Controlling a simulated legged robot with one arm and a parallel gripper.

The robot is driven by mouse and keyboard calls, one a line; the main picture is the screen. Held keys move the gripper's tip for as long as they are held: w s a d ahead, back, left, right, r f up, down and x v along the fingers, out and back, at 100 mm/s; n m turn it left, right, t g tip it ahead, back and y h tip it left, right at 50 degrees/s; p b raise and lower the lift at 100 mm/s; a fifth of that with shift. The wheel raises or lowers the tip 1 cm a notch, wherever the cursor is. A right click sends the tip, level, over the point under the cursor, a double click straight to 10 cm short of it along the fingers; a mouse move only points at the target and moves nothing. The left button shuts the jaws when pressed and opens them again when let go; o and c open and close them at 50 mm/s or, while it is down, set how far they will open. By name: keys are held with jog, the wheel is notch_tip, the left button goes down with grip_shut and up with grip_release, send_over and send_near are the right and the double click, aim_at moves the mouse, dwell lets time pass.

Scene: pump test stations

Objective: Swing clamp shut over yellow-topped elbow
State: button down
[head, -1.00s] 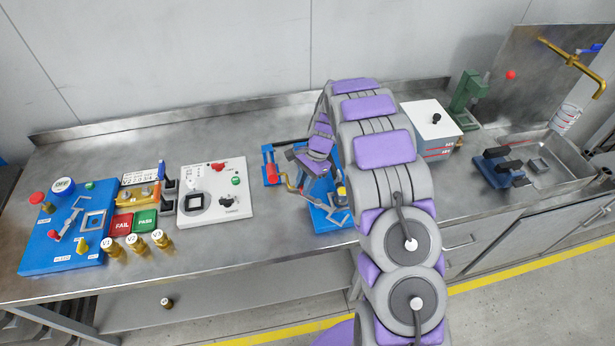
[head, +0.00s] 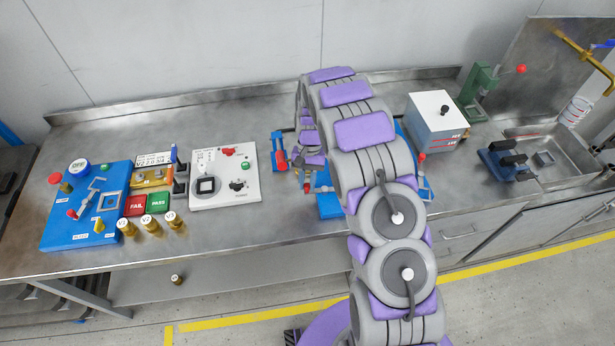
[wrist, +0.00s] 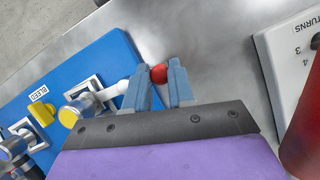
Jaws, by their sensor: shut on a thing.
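In the wrist view, my gripper (wrist: 160,88) is shut on the red knob (wrist: 159,73) at the end of the clamp's pale lever (wrist: 113,91). The lever runs left to a square metal frame (wrist: 88,90) on the blue board (wrist: 75,72). A metal fitting with a yellow face (wrist: 68,117), apparently the yellow-topped elbow, lies beside the frame. I cannot tell whether the clamp sits over it. In the head view, my gripper (head: 307,178) is low over the middle blue board (head: 330,206); my arm hides most of that board.
A red cylinder (wrist: 301,135) stands close at the right in the wrist view, near a white panel (wrist: 289,55). In the head view, another blue board (head: 85,225) and brass fittings (head: 150,222) are at left. A white box (head: 437,121) stands right of my arm.

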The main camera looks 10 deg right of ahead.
jog(key=shift+s+n, duration=0.2)
jog(key=shift+n, duration=0.1)
dwell(0.4)
jog(key=c, duration=1)
grip_release()
jog(key=shift+o, duration=0.2)
jog(key=p+v, duration=0.1)
jog(key=v, duration=1.6)
jog(key=shift+a+r+p, duration=0.2)
jog(key=shift+a+p, duration=0.1)
jog(key=shift+p, duration=0.05)
jog(key=shift+w, duration=0.1)
